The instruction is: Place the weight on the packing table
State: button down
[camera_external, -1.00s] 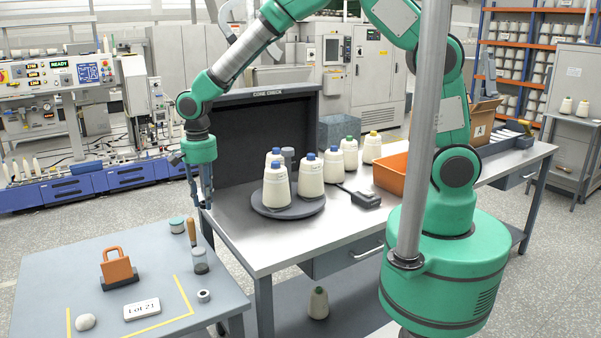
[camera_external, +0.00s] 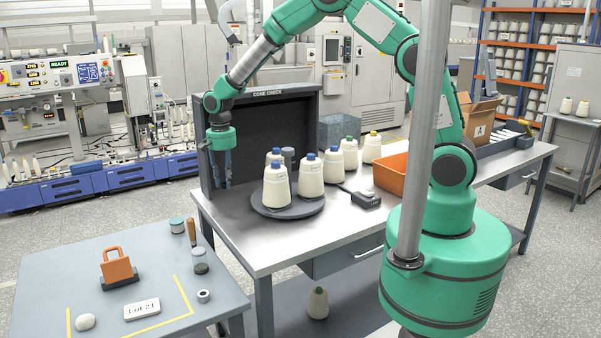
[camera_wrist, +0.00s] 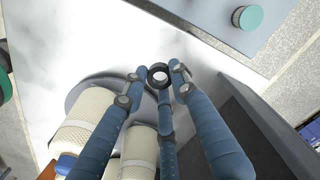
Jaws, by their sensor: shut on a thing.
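My gripper (camera_external: 222,185) hangs over the left end of the steel bench (camera_external: 240,225), left of the cones on the turntable. In the wrist view the fingertips (camera_wrist: 159,74) close on a small dark ring-shaped thing (camera_wrist: 150,75) with a pale centre. I cannot tell for sure whether this is the weight; it is too small to make out in the external view. A blue-grey table (camera_external: 60,270) with yellow corner tape stands at the front left. On it are an orange handled block (camera_external: 116,270) on a dark base and a "Lot 21" card (camera_external: 142,309).
Cones (camera_external: 277,188) stand on a dark turntable (camera_external: 290,211) close to my gripper. A dark "cone check" backdrop (camera_external: 275,125) rises behind. The blue-grey table also holds a teal-lidded jar (camera_external: 176,225), a grey ring (camera_external: 203,296) and a pale round lump (camera_external: 85,322); its middle has free room.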

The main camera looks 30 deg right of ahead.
jog(key=shift+f, duration=0.75)
jog(key=shift+f, duration=0.1)
send_over(229, 216)
jog(key=shift+f+b, duration=0.4)
jog(key=shift+f, duration=2.6)
jog(key=shift+f, duration=1.9)
jog(key=shift+f+b, duration=0.1)
jog(key=shift+b, duration=0.2)
jog(key=c, duration=1.4)
grip_release()
